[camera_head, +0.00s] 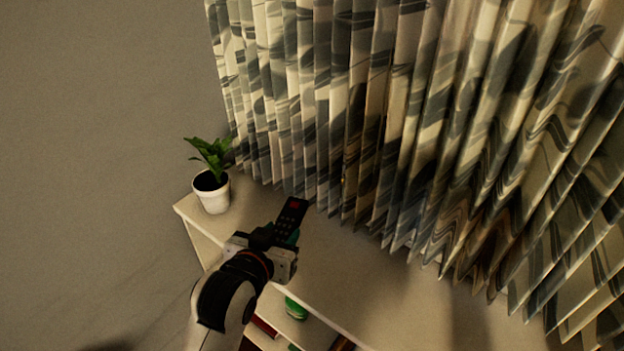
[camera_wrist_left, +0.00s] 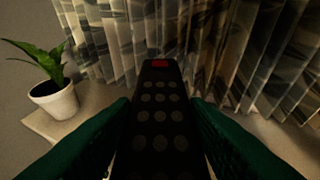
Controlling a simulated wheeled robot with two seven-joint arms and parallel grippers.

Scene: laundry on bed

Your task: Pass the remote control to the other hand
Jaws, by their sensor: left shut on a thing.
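The remote control (camera_head: 291,217) is black with a red button at its far end. My left gripper (camera_head: 284,236) is shut on it and holds it above the shelf top, pointing toward the curtain. In the left wrist view the remote (camera_wrist_left: 158,110) lies between the two green fingers of my left gripper (camera_wrist_left: 160,140), with rows of grey buttons facing the camera. Its near end is cut off by the bottom of that view. My right gripper is in neither view.
A white shelf unit (camera_head: 375,285) runs along a patterned curtain (camera_head: 400,120). A potted plant (camera_head: 211,190) stands at its left end. Below its top are a green object (camera_head: 296,308) and books (camera_head: 265,327). The shelf top right of my left gripper is clear.

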